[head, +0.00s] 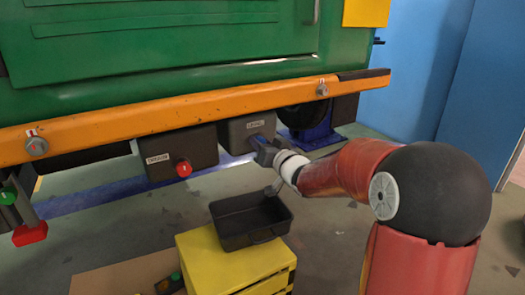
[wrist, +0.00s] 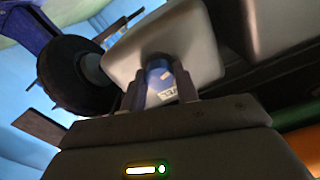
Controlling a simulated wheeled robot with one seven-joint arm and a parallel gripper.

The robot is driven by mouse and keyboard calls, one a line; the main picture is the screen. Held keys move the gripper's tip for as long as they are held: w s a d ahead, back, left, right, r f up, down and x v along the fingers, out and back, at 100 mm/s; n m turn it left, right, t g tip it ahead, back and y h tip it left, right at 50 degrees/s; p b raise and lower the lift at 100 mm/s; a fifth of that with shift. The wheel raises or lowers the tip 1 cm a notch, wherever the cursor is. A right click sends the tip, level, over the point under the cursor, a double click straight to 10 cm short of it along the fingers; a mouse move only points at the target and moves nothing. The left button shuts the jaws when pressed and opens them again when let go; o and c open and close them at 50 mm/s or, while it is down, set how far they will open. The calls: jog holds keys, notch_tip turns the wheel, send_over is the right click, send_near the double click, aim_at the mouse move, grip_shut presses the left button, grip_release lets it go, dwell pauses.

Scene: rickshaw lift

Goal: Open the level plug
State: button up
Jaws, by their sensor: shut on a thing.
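The grey box labelled LEVEL (head: 236,134) hangs under the orange rail of the green vehicle. My gripper (head: 262,147) is at the front of this box, shut on the level plug. In the wrist view my gripper (wrist: 160,95) has a finger on each side of the blue level plug (wrist: 159,76), which bears partly readable lettering. The plug sits against the pale face of the level box (wrist: 195,38). In the head view my gripper hides the plug. I cannot tell how far the plug is turned.
A second grey box (head: 200,150) with a red plug (head: 184,169) hangs to the left. A dark open tray (head: 232,239) stands on a yellow stand (head: 208,265) below. The orange rail (head: 200,107) runs close above. A dark wheel (head: 303,118) is behind to the right.

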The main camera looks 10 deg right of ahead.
jog(key=shift+a+f+n+b, duration=0.1)
jog(key=shift+n+b, duration=1.05)
jog(key=shift+n, duration=0.8)
jog(key=shift+f+n+b, duration=0.1)
jog(key=shift+n+b, duration=1.05)
jog(key=shift+n, duration=0.8)
jog(key=shift+r+n, duration=0.1)
jog(key=shift+n, duration=0.2)
jog(key=o, duration=1)
jog(key=shift+r, duration=0.1)
jog(key=shift+c, duration=0.2)
jog(key=shift+s, duration=0.1)
jog(key=v, duration=0.7)
jog(key=shift+s+p, duration=0.3)
jog(key=shift+p, duration=0.15)
